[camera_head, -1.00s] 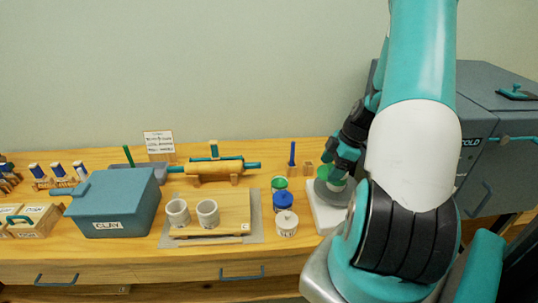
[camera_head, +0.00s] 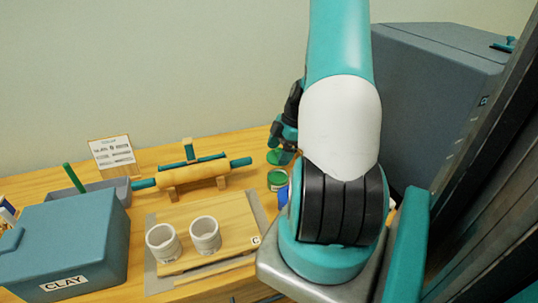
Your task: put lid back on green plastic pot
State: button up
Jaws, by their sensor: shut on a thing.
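The green pot (camera_head: 277,181) stands on the table just behind the board's right end, upright, close to a blue-lidded pot (camera_head: 283,198). My gripper (camera_head: 283,150) is above and slightly behind it in the picture. It is shut on a green lid (camera_head: 275,158), which shows beneath the fingers a little above the pot, apart from it. My arm hides part of the fingers and the lid's right side.
A wooden board (camera_head: 238,217) holds two pale cups (camera_head: 205,235). A rolling pin (camera_head: 195,175) lies on a stand behind. A blue-grey CLAY box (camera_head: 62,245) is at left. A large grey cabinet (camera_head: 430,110) stands at right. My arm hides the table at right.

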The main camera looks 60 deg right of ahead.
jog(key=shift+w+f, duration=0.1)
jog(key=shift+f, duration=0.1)
jog(key=shift+f+b, duration=0.8)
jog(key=shift+f, duration=0.25)
jog(key=shift+f+b, duration=1.55)
jog(key=shift+f, duration=0.5)
jog(key=shift+r, duration=0.1)
jog(key=shift+f, duration=0.2)
jog(key=o, duration=0.9)
jog(key=shift+c, duration=0.2)
jog(key=shift+r, duration=0.1)
